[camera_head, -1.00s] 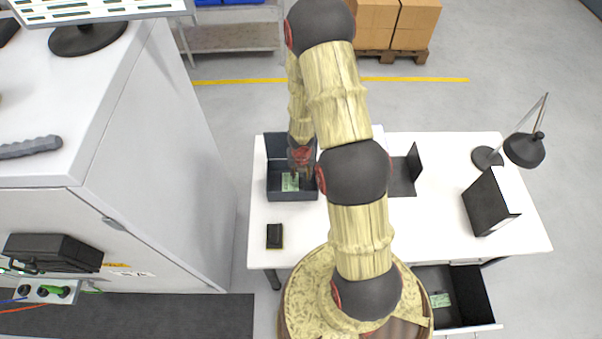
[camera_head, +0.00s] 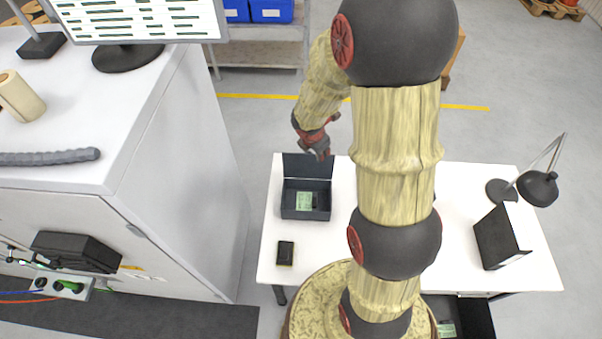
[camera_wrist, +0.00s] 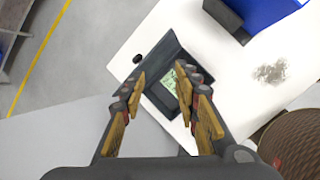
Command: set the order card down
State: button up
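The green order card (camera_head: 304,201) lies on the floor of a dark open box (camera_head: 284,203) on the white table. My gripper (camera_head: 321,153) is raised in the air near the back of the box, clear of the card. In the wrist view the two fingers of my gripper (camera_wrist: 158,76) are apart with nothing between them. The card (camera_wrist: 170,82) shows beyond them inside the box, partly hidden by the right finger.
A small black item (camera_head: 285,253) lies in front of the box. A black stand (camera_head: 500,238) and a desk lamp (camera_head: 538,187) are at the table's right. An open drawer (camera_head: 476,318) at the front holds another green card (camera_head: 447,330). A tall white cabinet (camera_head: 180,160) stands at the left.

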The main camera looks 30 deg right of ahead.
jog(key=s+a+r+m, duration=0.2)
jog(key=r+m, duration=0.1)
jog(key=r, duration=0.3)
jog(key=s+a+r+m+t, duration=0.1)
jog(key=s+a+r+m, duration=0.1)
jog(key=r+m, duration=0.25)
jog(key=s+a+r+m, duration=0.2)
jog(key=s+r+m, duration=0.1)
jog(key=r, duration=0.3)
jog(key=s+a+r+m+y, duration=0.1)
jog(key=s+a+r+m, duration=0.3)
jog(key=s+a, duration=0.2)
jog(key=s+a+r+m+t+y, duration=0.1)
jog(key=s+a+r+m+y, duration=0.1)
jog(key=s+a+r+m, duration=0.3)
jog(key=s+a, duration=0.1)
jog(key=s, duration=0.1)
jog(key=shift+s+a+r+t+y, duration=0.15)
jog(key=shift+s+a+t+y, duration=0.05)
jog(key=shift+s+t+y, duration=0.15)
jog(key=shift+m, duration=0.25)
